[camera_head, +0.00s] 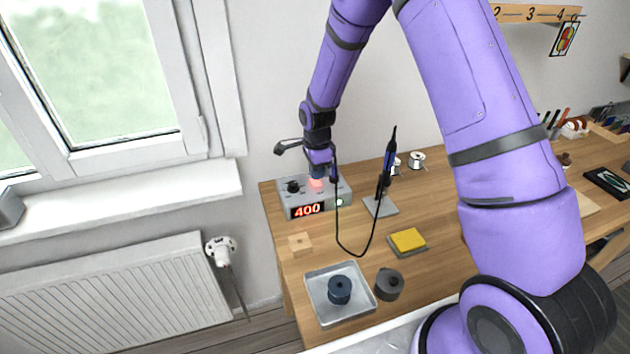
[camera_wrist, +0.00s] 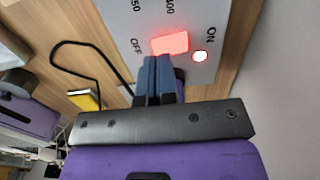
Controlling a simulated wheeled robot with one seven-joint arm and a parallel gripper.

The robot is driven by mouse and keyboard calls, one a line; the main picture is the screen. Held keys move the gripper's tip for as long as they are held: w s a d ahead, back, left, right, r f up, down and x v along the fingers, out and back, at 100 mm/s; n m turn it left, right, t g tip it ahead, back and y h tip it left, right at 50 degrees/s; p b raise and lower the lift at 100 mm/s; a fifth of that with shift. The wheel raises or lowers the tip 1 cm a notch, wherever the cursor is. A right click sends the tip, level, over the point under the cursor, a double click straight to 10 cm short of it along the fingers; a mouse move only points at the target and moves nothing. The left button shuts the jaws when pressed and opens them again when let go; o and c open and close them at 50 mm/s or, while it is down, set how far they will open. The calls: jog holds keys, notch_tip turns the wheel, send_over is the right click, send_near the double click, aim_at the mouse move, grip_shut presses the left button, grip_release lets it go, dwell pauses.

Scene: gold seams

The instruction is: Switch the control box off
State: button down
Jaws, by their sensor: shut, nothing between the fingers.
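The control box (camera_head: 300,197) is a grey box at the left end of the wooden bench, with a black knob (camera_head: 293,186) and a lit red display reading 400. In the wrist view its panel (camera_wrist: 203,22) shows a glowing red switch (camera_wrist: 171,43) between the labels OFF and ON, with a small lit lamp (camera_wrist: 200,57) beside ON. My gripper (camera_head: 317,176) is shut and empty over the box.
A black cable loops from the box to a soldering iron (camera_head: 386,170) on a stand to the right. A yellow sponge (camera_head: 408,240), a metal tray (camera_head: 318,316) with a blue spool, a dark spool (camera_head: 389,284) and a wooden block (camera_head: 300,244) lie in front.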

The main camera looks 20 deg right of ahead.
aim_at(317, 183)
jog(key=shift+f, duration=1.25)
dwell(0.7)
jog(key=shift+r, duration=3.5)
